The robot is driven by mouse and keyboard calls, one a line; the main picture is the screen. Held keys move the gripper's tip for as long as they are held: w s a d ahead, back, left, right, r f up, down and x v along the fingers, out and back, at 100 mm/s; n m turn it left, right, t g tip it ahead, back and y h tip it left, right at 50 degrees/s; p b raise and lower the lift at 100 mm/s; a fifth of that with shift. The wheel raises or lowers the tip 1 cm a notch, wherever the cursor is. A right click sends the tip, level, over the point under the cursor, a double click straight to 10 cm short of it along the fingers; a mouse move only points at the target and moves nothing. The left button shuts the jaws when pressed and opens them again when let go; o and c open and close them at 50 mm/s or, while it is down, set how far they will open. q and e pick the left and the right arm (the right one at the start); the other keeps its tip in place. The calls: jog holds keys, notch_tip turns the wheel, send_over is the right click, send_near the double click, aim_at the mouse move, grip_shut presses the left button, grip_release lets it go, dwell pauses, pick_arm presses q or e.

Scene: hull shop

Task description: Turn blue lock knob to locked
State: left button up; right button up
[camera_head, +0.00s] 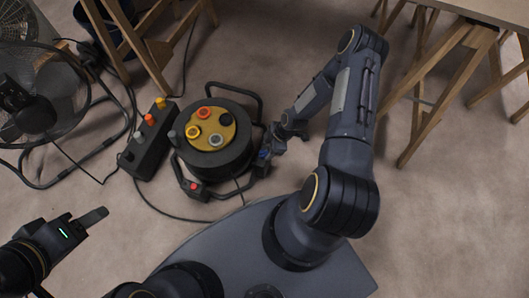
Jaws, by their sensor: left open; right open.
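A black cable reel (236,171) lies on the floor, with a yellow disc and several coloured sockets on top. The blue lock knob (264,154) is small and shows at the reel's right side, partly covered by my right gripper. My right gripper (271,146) is open and right at the knob; I cannot tell whether its fingers are around the knob or beside it, or touching it. The knob's turned position is too small to read. My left gripper (84,226) is open and empty at the lower left, well away from the reel.
A black box with coloured buttons (148,138) lies left of the reel, with cables around it. A fan (40,95) stands at the far left. Wooden trestle legs (440,95) stand at the right, another trestle (140,45) at the top. Floor at lower right is clear.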

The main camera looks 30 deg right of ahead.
aim_at(265, 151)
jog(key=shift+b+x, duration=0.45)
jog(key=shift+x, duration=1.35)
jog(key=c, duration=1)
